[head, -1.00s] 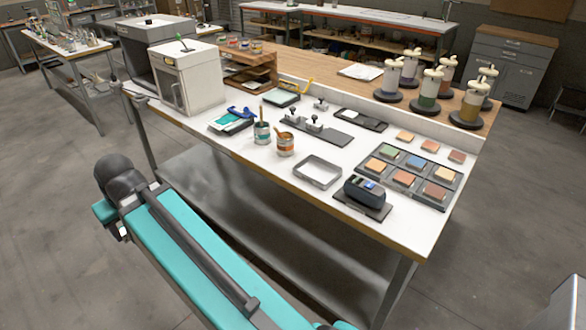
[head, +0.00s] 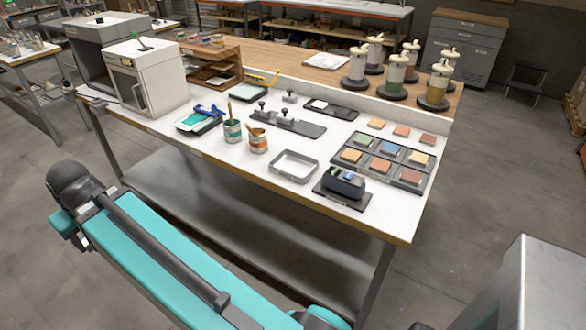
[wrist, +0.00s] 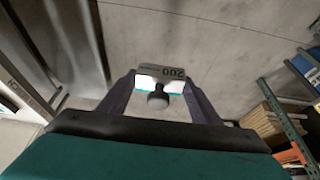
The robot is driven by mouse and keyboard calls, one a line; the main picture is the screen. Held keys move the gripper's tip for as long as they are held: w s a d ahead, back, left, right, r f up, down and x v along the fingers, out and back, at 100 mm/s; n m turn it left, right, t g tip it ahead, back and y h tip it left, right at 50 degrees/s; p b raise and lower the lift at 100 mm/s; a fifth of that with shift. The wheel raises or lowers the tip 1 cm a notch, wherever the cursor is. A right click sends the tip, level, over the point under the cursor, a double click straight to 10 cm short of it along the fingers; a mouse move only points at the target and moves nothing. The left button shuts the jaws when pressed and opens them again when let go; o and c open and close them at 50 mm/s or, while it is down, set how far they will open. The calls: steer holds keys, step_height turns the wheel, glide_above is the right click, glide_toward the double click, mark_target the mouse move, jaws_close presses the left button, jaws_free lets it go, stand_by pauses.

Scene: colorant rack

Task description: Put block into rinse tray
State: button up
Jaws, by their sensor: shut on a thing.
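My gripper and the held block are not visible in the head view, where part of my arm shows at lower left. A shallow, empty, grey-walled tray (head: 272,172) lies near the front edge of the white table. I cannot tell whether it is the rinse tray.
The white table (head: 330,210) also holds a dark strip with knobbed blocks (head: 288,124), two tins, a dark handheld device (head: 343,182) and a palette of coloured tiles (head: 350,155). A large grey metal body (head: 535,285) stands at lower right. Open floor lies right of the table.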

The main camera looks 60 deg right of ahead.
steer(key=s+d+b, duration=0.2)
steer(key=s+d, duration=0.2)
steer(key=d, duration=0.9)
steer(key=s+d+b, duration=0.2)
steer(key=s+d, duration=0.2)
steer(key=d, duration=0.8)
steer(key=s+d+b, duration=0.5)
steer(key=s+d, duration=1.3)
steer(key=s, duration=0.3)
steer(key=shift+s+d+f, duration=0.15)
steer(key=shift+s+d, duration=0.15)
steer(key=shift+w+d+p, duration=0.1)
steer(key=shift+p, duration=0.25)
steer(key=p, duration=0.7)
glide_above(296, 170)
steer(key=shift+f, duration=0.7)
